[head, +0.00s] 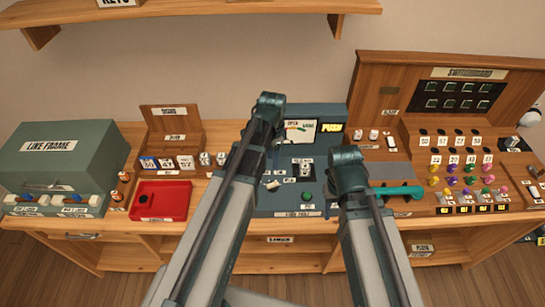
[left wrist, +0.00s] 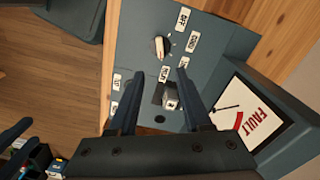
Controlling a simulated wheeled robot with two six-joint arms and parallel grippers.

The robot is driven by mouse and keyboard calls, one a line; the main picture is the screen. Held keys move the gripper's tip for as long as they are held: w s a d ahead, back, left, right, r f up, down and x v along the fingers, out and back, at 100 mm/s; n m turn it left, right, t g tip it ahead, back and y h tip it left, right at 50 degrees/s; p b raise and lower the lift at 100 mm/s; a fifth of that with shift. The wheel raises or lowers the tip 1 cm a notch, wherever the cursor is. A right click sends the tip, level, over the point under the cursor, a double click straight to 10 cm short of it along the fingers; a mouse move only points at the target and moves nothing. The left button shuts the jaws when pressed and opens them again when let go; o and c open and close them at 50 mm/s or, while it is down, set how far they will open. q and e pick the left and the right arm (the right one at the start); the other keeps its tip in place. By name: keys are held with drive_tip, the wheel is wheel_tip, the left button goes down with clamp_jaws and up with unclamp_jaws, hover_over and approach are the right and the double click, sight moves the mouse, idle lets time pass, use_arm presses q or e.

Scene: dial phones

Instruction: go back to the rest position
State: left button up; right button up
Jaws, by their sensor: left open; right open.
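My left gripper (left wrist: 160,85) is open and empty in the left wrist view, its two dark fingers spread above the blue-grey line test unit (left wrist: 220,40). In the head view, both my arms reach up from the bottom across the line test unit (head: 262,207).
A red tray (head: 172,212) and a grey-green case (head: 65,158) stand left of the unit. A wooden switchboard (head: 430,120) stands to the right, with a teal bar (head: 400,191) lying at its front. A shelf (head: 190,10) hangs above. The wooden bench (head: 165,245) is crowded.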

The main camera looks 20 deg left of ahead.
idle(0.4)
use_arm(q)
drive_tip(key=s+d+f+n+b, duration=0.1)
drive_tip(key=s+d+n+b, duration=0.1)
drive_tip(key=s+d, duration=0.3)
drive_tip(key=s+d+f+n+y+b, duration=0.1)
drive_tip(key=s+d+n, duration=0.3)
drive_tip(key=s, duration=0.5)
drive_tip(key=shift+s+d+f+n+b, duration=0.3)
drive_tip(key=shift+s+d+f+b, duration=0.1)
drive_tip(key=shift+d+f, duration=0.4)
